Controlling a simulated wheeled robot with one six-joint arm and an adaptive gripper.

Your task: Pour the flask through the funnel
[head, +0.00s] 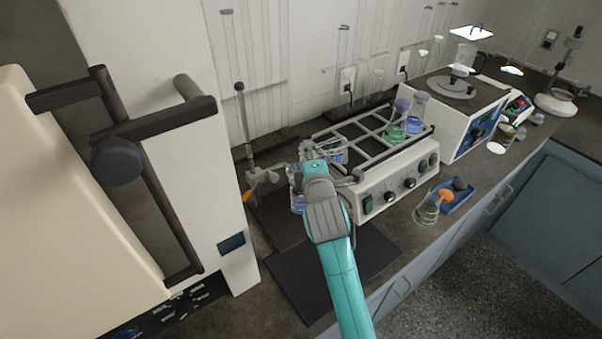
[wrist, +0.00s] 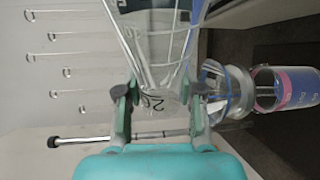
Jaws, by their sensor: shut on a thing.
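My gripper (wrist: 162,92) is shut on a clear glass flask (wrist: 150,45), with one finger on each side of it. Some blue shows along the right side of the flask in the wrist view; its exact tilt is hard to tell. In the head view my gripper (head: 318,165) is above the bench, left of the shaker, and partly hides the flask (head: 336,154). A glass funnel (wrist: 228,92) shows just right of the gripper in the wrist view. Beyond it is a vessel (wrist: 285,88) with blue and pink on it. The vessel's lower part (head: 295,198) is partly hidden behind my arm in the head view.
A stand rod with a clamp (head: 255,178) is left of my gripper. A shaker (head: 400,185) with other flasks on its rack is to the right. A tall white machine (head: 145,90) stands on the left. A dark mat (head: 285,285) lies clear in front.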

